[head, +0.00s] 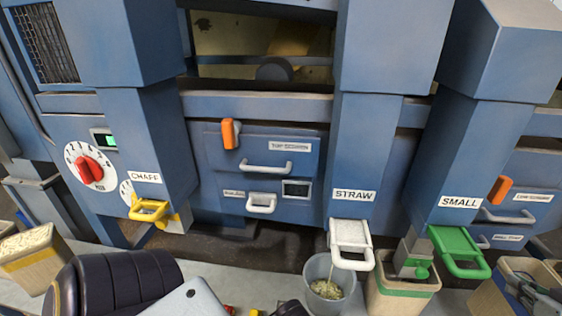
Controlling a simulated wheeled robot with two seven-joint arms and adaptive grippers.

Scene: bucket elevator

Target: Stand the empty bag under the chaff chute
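The chaff chute (150,140) is the blue duct at left, labelled CHAFF, with a yellow gate handle (149,210) at its mouth. No bag shows directly below that mouth; my own dark body parts hide some of the floor there. An open tan bag (488,300) stands at the lower right edge; its inside is mostly hidden. My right gripper (528,290) is there, grey and dark, over or against the bag. Its fingers are small and cut off, so I cannot tell its grip. My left gripper is not in view.
A grey bucket (346,298) with pale material stands under the STRAW chute (376,120). A tan container with a green band (385,300) is below and left of the SMALL chute (470,150). A filled bag (40,262) stands at far left.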

